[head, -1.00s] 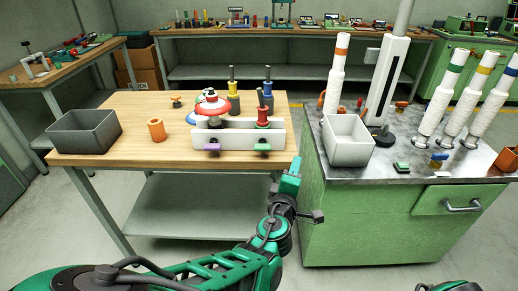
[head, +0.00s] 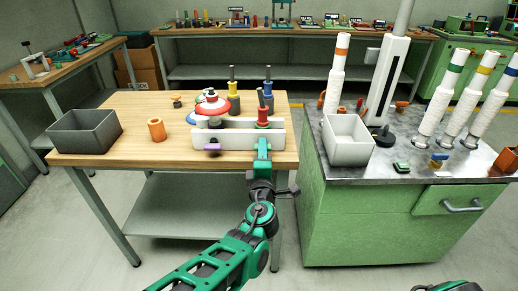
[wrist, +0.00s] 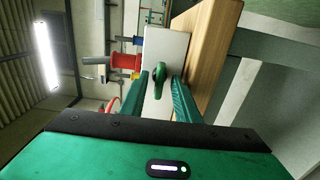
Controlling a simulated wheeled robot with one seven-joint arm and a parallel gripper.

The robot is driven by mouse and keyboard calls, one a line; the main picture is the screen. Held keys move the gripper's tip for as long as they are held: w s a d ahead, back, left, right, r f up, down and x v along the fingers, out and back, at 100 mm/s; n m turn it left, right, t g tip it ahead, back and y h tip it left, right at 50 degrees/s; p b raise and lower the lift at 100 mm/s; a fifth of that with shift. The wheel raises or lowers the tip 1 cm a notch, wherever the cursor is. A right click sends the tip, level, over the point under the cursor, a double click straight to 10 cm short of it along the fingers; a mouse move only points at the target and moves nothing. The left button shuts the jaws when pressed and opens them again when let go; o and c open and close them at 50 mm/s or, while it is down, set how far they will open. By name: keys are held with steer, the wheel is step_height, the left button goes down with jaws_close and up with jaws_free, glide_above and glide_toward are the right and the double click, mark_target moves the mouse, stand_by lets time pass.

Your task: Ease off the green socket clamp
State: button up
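The green socket clamp (wrist: 159,76) sticks out from the front face of the white fixture block (wrist: 168,50) in the wrist view. My gripper (wrist: 158,88) is open, with one green finger on each side of the clamp near the fingertips; a gap shows on both sides. In the head view my gripper (head: 262,147) is at the right part of the white block (head: 235,140) and hides the green clamp. A purple clamp (head: 212,148) sits on the same face to the left. A red spool (head: 263,117) stands above the green clamp's place.
A dark grey bin (head: 85,132) and an orange cylinder (head: 156,129) stand on the wooden table (head: 135,160) at left. A red-topped round part (head: 212,103) is behind the block. A white bin (head: 347,142) stands on the green cabinet (head: 360,210) at right.

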steer(key=shift+w, duration=0.95)
